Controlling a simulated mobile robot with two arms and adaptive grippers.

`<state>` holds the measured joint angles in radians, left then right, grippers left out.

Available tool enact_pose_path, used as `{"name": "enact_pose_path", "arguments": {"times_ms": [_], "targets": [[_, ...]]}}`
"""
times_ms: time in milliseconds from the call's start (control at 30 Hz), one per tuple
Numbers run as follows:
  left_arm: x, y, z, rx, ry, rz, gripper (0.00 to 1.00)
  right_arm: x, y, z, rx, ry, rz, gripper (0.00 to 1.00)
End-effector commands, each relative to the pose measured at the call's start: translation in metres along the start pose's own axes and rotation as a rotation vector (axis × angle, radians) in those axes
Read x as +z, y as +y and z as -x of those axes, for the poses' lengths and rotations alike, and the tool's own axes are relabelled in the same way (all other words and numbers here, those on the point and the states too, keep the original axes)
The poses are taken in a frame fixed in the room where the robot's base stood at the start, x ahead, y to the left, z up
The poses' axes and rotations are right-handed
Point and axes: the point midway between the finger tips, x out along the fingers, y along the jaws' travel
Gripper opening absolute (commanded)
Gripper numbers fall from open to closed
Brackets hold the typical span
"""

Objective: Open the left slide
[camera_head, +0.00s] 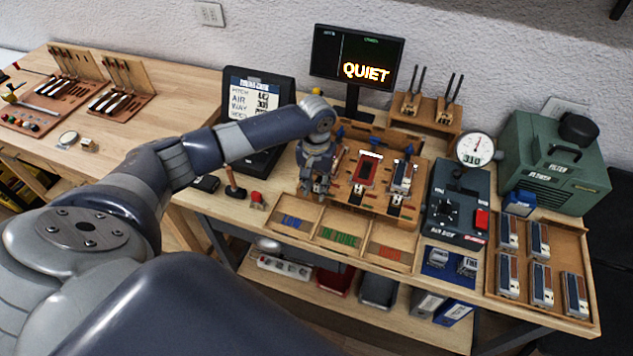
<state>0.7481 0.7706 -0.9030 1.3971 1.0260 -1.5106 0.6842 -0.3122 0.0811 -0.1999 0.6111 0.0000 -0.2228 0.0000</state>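A wooden fixture (426,170) stands on the bench, with a red-framed piece (366,170) in its middle and a grey metal piece (403,178) to the right. Blue tips (409,150) stick up along it. My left gripper (316,192) points down over the fixture's left end, with its fingers low near the wood. It covers that end, so I cannot make out the left slide, nor whether the fingers touch anything or are parted. My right gripper is not in view.
A wooden tray (322,222) with blue, green and red strips lies in front. A tablet (262,88) and a "QUIET" monitor (357,57) stand behind. Right are a dial gauge (476,149), a black box (455,205), a green machine (555,165) and a module tray (560,250).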

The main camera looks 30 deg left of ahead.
Motion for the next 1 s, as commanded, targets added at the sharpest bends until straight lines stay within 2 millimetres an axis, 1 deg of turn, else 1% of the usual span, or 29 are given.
{"name": "enact_pose_path", "arguments": {"times_ms": [33, 100, 200, 267, 367, 467, 567, 800, 900, 1000], "targets": [[-0.001, 0.0, 0.001, 0.001, 0.003, 0.001, 0.37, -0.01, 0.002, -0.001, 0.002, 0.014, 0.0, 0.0], [-0.002, 0.0, 0.001, 0.001, 0.005, 0.001, 0.37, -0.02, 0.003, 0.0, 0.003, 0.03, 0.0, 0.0], [-0.003, 0.0, 0.002, 0.002, 0.007, 0.001, 0.37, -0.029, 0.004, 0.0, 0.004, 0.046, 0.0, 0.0], [-0.003, 0.0, 0.002, 0.002, 0.008, 0.002, 0.37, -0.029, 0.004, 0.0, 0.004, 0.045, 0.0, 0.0], [-0.003, 0.0, 0.004, 0.002, 0.01, 0.002, 0.37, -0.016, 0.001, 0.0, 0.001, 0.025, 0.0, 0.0], [-0.004, 0.0, 0.014, 0.004, 0.013, 0.002, 0.37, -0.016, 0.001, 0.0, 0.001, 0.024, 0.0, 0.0], [-0.004, 0.0, 0.031, 0.003, 0.015, 0.002, 0.37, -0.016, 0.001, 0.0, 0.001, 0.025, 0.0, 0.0], [-0.004, 0.0, 0.082, 0.004, 0.013, 0.002, 0.37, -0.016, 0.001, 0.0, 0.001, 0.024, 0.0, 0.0], [-0.003, -0.001, 0.1, 0.003, 0.01, 0.002, 0.37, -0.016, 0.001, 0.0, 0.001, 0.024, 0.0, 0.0], [-0.002, -0.001, 0.112, 0.002, 0.009, 0.002, 0.37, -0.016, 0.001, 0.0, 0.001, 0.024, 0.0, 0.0]]}}
